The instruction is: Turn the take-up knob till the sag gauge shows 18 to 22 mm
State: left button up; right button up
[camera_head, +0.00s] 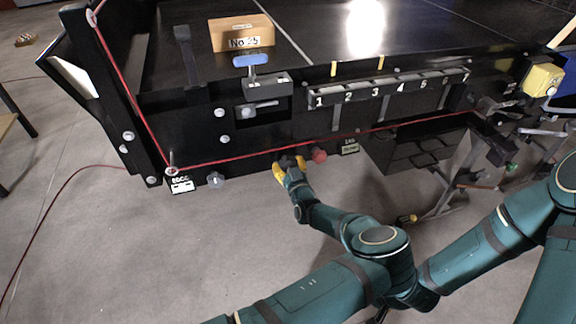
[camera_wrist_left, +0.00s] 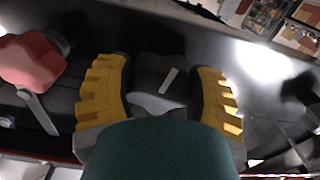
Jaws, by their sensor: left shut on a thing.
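My left gripper (camera_head: 288,166) has its yellow fingers at the lower front edge of the dark conveyor (camera_head: 245,168). In the left wrist view its two fingers (camera_wrist_left: 163,88) stand on either side of a dark grey knob (camera_wrist_left: 160,84) with a white pointer line, shut on it. I take this for the take-up knob; in the head view the fingers mostly hide it. A small display (camera_head: 349,148) labelled SAG sits on the front to the right; its figure is too small to read. My right gripper is not in view.
A red knob (camera_head: 319,155) sits just right of my left gripper and shows at the left in the wrist view (camera_wrist_left: 33,62). A grey knob (camera_head: 215,180) and a white label (camera_head: 180,186) are to the left. A red cord (camera_head: 235,158) runs along the front. A cardboard box (camera_head: 240,32) is on top.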

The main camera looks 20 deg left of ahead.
pick_arm(q)
jog(key=shift+m, duration=0.5)
jog(key=o, duration=1.2)
jog(key=shift+s+d, duration=0.1)
jog(key=v, duration=0.7)
jog(key=shift+s+d, duration=0.1)
